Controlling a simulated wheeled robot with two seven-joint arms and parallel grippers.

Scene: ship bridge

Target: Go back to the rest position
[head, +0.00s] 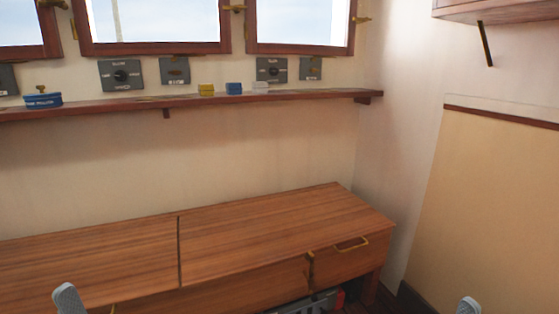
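The tip of my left gripper (68,298) shows at the bottom left edge of the head view, in front of the wooden bench. The tip of my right gripper (468,305) shows at the bottom right edge, in front of the lower right wall area. Only one small grey piece of each shows. The rest of both grippers and both arms is cut off below the picture. I see nothing in the visible parts, and I cannot tell whether either gripper is open or shut.
A wooden bench (260,232) with a brass-handled drawer (340,262) runs along the wall, its top bare. A narrow shelf (290,97) above holds a blue round tin (43,99), a yellow block (206,89) and a blue block (233,88). A grey item (308,304) sits below the bench.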

